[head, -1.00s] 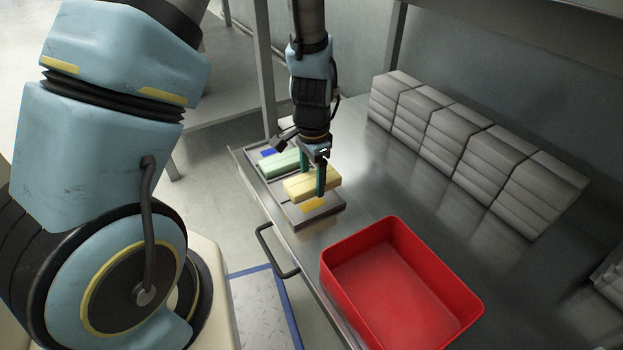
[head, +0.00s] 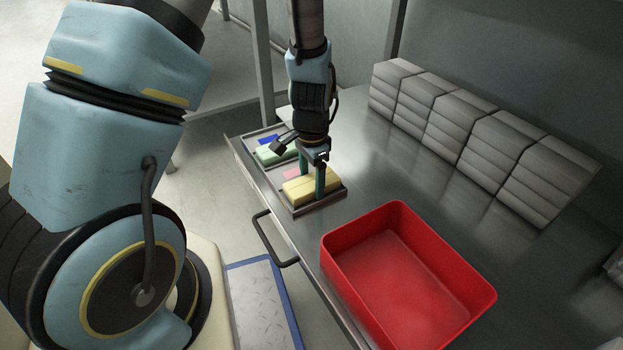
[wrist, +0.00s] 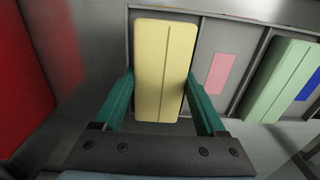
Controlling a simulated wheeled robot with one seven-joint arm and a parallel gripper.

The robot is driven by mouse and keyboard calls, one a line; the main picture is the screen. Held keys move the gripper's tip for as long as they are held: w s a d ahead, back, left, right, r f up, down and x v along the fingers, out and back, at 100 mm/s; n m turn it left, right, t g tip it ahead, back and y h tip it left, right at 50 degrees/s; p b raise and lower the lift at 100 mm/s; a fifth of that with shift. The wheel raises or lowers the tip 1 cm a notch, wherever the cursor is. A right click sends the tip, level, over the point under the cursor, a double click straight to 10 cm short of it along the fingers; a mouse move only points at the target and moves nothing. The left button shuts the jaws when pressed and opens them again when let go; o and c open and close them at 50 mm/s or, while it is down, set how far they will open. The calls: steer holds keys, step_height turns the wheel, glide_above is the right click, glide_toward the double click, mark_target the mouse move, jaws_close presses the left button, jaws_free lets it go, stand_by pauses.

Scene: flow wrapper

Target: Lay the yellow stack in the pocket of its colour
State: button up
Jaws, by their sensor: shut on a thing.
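The yellow stack (head: 309,187) is between the two green fingers of my gripper (head: 314,178), which is shut on it. In the head view it sits low in the near pocket of the grey tray (head: 311,208). In the wrist view the yellow stack (wrist: 163,70) lies lengthwise inside the pocket walls, between the fingertips (wrist: 163,92). It covers most of the pocket floor, so the colour patch under it is hidden. Whether it rests fully on the floor I cannot tell.
The neighbouring pocket has a bare pink patch (wrist: 218,73). Beyond it a green stack (wrist: 283,80) lies in its pocket, by a blue patch (wrist: 309,87). A red bin (head: 408,275) stands close to the tray. Grey stacks (head: 470,135) line the back wall.

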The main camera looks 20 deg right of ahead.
steer(key=shift+a+f, duration=0.15)
steer(key=shift+f, duration=0.15)
steer(key=o, duration=1.2)
steer(key=shift+c, duration=0.2)
steer(key=shift+o, duration=0.5)
steer(key=shift+s, duration=0.15)
step_height(320, 180, up, 11)
steer(key=p, duration=0.5)
steer(key=shift+w+r, duration=0.2)
steer(key=shift+w, duration=0.05)
